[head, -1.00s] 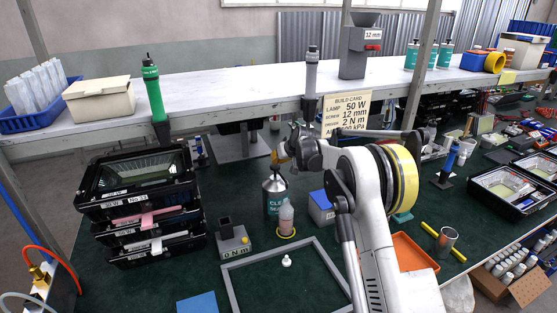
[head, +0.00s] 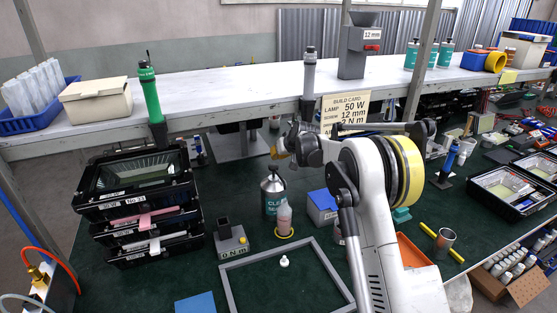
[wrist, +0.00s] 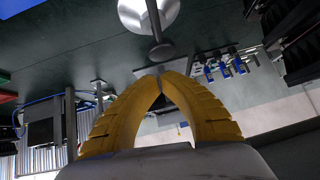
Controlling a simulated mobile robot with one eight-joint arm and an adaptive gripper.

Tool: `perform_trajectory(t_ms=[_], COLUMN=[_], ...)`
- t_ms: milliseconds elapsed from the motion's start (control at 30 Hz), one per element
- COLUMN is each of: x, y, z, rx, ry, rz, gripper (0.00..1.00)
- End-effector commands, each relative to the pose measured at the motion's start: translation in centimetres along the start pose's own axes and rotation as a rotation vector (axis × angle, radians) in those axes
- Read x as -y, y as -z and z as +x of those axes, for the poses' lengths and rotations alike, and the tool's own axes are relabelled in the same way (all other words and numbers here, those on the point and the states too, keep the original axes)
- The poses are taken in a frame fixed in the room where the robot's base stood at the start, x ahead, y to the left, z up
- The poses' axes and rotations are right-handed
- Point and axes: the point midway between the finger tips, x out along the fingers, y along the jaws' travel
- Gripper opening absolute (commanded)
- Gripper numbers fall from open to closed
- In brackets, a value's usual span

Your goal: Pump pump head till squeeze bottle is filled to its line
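The pump bottle (head: 270,198), grey with a teal label, stands upright on the dark green bench. The squeeze bottle (head: 284,218), small and translucent pinkish, stands just in front of it in a yellow ring; its line and level are too small to make out. I see no clear contact.
A small white cap-like piece (head: 284,261) stands inside a grey frame (head: 232,293) in front. A grey block with a post (head: 231,244) is left of the squeeze bottle, a blue box (head: 321,207) right. Stacked black trays (head: 138,217) stand at left. A shelf (head: 220,98) runs behind.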

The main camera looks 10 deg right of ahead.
Motion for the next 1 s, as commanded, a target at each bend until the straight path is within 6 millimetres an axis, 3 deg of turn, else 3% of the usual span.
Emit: perform_trajectory(t_ms=[33,200,400,600,1000], x=[-0.1,-0.2,-0.1,-0.1,-0.2], y=[0.1,0.0,-0.1,-0.2,-0.2], z=[-1.7,-5.5,-8.5,-9.5,-9.5], rx=[0.001,0.000,0.000,0.000,0.000], ry=[-0.002,-0.002,-0.001,-0.001,-0.001], rz=[0.002,0.001,0.001,0.000,0.001], gripper=[0.00,0.00,0.00,0.00,0.00])
